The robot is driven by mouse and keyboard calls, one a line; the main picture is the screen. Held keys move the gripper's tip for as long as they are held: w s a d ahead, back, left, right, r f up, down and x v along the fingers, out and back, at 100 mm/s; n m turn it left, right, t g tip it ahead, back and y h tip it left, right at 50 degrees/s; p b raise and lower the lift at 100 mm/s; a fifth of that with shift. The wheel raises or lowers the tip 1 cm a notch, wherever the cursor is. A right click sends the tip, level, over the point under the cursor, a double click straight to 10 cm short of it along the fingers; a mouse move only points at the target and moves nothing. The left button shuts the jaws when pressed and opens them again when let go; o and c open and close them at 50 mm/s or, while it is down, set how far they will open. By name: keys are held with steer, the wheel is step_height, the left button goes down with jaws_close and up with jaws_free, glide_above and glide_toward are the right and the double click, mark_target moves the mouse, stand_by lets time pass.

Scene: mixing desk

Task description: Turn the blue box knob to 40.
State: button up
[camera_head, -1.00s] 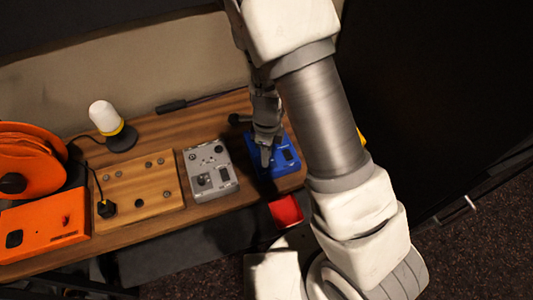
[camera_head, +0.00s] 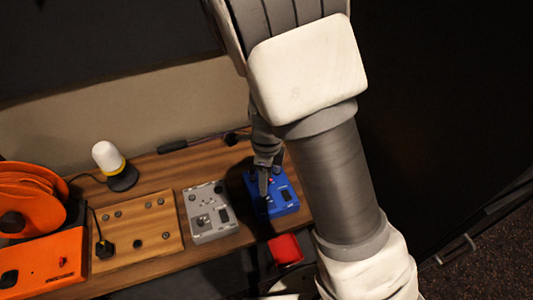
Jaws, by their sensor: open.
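The blue box (camera_head: 284,198) sits near the right end of the wooden desk, partly covered by my arm and gripper. It has small controls on its top face; a red one shows near its upper part. The turning angle of its knob is too small to read. My gripper (camera_head: 265,192) points down over the left part of the blue box, with its jaws open. I cannot tell whether a fingertip touches the box or its knob.
A grey box (camera_head: 209,228) with knobs stands left of the blue box. Further left are a wooden panel (camera_head: 150,212), an orange device with a reel (camera_head: 40,262) and a white-topped lamp (camera_head: 107,158). A red container (camera_head: 285,249) is below the desk's front edge.

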step_height(320, 180, up, 9)
steer(key=p, duration=0.1)
steer(key=shift+w+r, duration=0.2)
steer(key=shift+d, duration=0.1)
steer(key=s+d+r+n+t+b, duration=0.1)
steer(key=s+d+r+n+t, duration=0.2)
steer(key=s+d+r+n, duration=0.2)
steer(key=s+d+r+n+t, duration=0.3)
steer(key=s+d+r+n, duration=0.2)
steer(key=n, duration=1.1)
steer(key=s+r, duration=0.3)
steer(key=r, duration=0.3)
steer(key=shift+s+d+r+n+b, duration=0.15)
steer(key=shift+s+r+n+b, duration=0.15)
steer(key=shift+r+b, duration=0.1)
